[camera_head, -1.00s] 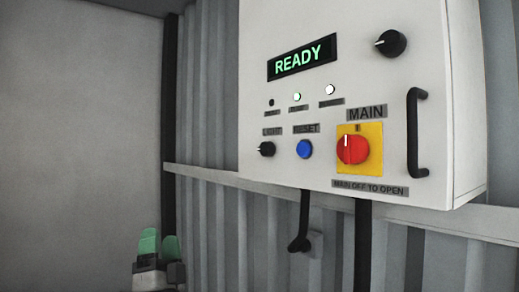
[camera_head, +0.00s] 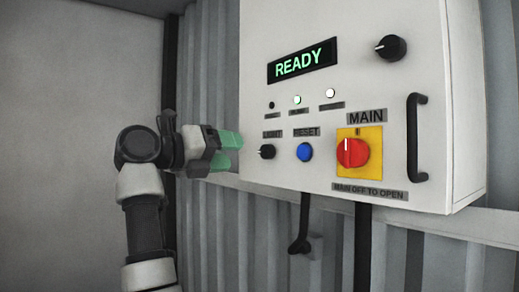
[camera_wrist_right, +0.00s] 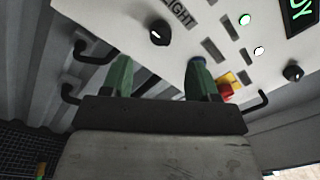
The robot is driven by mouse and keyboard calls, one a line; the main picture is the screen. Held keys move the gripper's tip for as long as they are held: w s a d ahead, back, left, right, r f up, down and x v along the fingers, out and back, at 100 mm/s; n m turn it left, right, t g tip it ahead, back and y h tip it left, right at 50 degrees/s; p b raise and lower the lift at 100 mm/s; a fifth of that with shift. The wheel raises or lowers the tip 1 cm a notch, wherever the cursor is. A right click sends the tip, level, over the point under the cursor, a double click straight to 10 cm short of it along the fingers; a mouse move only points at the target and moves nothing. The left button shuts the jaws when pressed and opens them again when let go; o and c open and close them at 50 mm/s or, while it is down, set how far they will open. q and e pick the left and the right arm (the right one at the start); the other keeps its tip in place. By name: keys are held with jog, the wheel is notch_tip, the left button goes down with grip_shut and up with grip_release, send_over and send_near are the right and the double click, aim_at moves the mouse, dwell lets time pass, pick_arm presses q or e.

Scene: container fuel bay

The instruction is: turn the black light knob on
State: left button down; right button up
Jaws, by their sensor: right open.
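The black light knob (camera_head: 266,151) is at the lower left of the white control panel, under the label LIGHT. A white pointer mark shows on its left side. It also shows in the right wrist view (camera_wrist_right: 160,33), above and between my fingertips. My right gripper (camera_head: 229,150) is open and empty, with its green fingers pointing at the panel just left of the knob. In the right wrist view its two fingers (camera_wrist_right: 162,72) stand wide apart and the knob is beyond them, apparently untouched. My left gripper is not in view.
The control panel (camera_head: 380,100) also carries a blue RESET button (camera_head: 304,151), a red MAIN switch (camera_head: 353,152) on a yellow plate, an upper black knob (camera_head: 391,45), a black handle (camera_head: 416,137) and a READY display (camera_head: 302,60). A lever (camera_head: 300,240) hangs below.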

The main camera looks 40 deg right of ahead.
aim_at(263, 150)
jog(key=d, duration=0.2)
jog(key=s+d+p, duration=0.1)
jog(key=d, duration=0.2)
jog(key=d+p, duration=0.1)
jog(key=d, duration=0.2)
jog(key=shift+s, duration=0.2)
jog(key=c, duration=0.9)
jog(key=shift+m, duration=0.3)
jog(key=m, duration=1)
jog(key=shift+r+m+y, duration=0.15)
jog(key=shift+m+y, duration=0.15)
jog(key=shift+m, duration=0.1)
